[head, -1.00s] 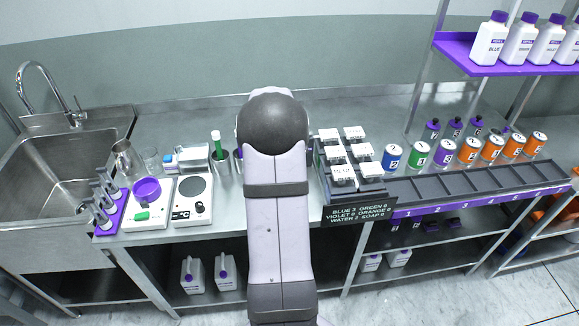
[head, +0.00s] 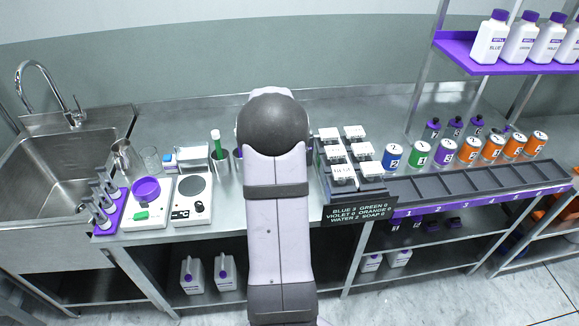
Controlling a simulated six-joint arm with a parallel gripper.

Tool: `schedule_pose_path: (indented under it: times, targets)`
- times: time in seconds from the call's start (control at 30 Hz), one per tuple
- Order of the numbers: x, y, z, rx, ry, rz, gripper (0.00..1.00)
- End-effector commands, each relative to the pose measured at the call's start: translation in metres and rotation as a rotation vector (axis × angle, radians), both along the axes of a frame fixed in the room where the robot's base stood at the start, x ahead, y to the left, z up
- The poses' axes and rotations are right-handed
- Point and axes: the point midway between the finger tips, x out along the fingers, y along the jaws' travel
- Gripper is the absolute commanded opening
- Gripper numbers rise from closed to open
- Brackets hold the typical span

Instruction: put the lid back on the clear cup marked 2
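The marks are too small to read, so I cannot tell which cup is marked 2. No loose lid can be made out. My arm fills the middle of the view and hides the bench behind it. My gripper is not in view.
Right are numbered cans (head: 392,157) behind an empty slotted tray (head: 450,185). A sign (head: 360,211) hangs in front.

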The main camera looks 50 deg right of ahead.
Motion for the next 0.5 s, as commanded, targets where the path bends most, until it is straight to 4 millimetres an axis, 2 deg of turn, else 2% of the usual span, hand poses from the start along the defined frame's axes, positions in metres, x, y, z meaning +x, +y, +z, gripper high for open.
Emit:
schedule_pose_path:
  times: [0.43,0.47,0.5]
  targets:
    - [0.0001,-0.0001,0.0002,0.000,0.000,0.000,0.21]
    - [0.0001,-0.0001,0.0002,0.000,0.000,0.000,0.49]
    - [0.0001,-0.0001,0.0002,0.000,0.000,0.000,0.58]
